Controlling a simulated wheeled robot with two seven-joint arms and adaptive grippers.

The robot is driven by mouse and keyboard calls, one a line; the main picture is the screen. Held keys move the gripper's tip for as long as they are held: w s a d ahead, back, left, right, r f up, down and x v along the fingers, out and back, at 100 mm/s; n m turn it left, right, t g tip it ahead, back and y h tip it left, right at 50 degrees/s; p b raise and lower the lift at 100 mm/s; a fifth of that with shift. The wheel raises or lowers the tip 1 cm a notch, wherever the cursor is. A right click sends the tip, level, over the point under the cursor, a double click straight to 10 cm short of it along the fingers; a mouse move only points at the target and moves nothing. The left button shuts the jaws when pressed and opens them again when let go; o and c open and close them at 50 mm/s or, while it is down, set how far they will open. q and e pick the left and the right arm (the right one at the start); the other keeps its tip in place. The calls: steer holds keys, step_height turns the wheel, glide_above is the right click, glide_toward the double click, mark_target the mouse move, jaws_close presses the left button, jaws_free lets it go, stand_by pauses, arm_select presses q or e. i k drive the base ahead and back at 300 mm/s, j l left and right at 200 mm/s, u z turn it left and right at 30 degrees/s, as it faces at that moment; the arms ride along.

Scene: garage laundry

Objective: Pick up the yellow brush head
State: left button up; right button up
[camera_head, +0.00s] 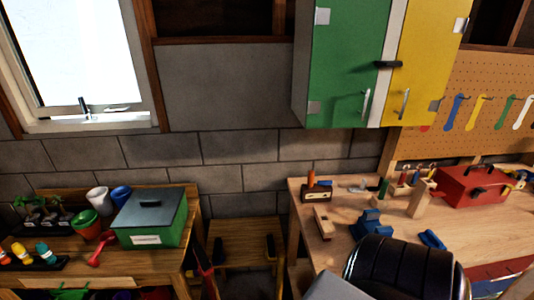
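I cannot make out a yellow brush head for certain in the head view. A small yellow item (518,180) lies at the far right of the workbench, beside the red toolbox (474,187); it is too small to tell what it is. Neither of my grippers can be made out in this view.
The wooden workbench (350,190) at right holds blue tools (371,223) and wooden blocks. A large black ribbed shape (405,270) blocks its front. The left table holds a green box (150,220), pots and a red trowel (101,248). A green-and-yellow cabinet (345,60) hangs above.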

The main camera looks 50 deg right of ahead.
mark_target(270, 255)
steer(key=z, duration=1.7)
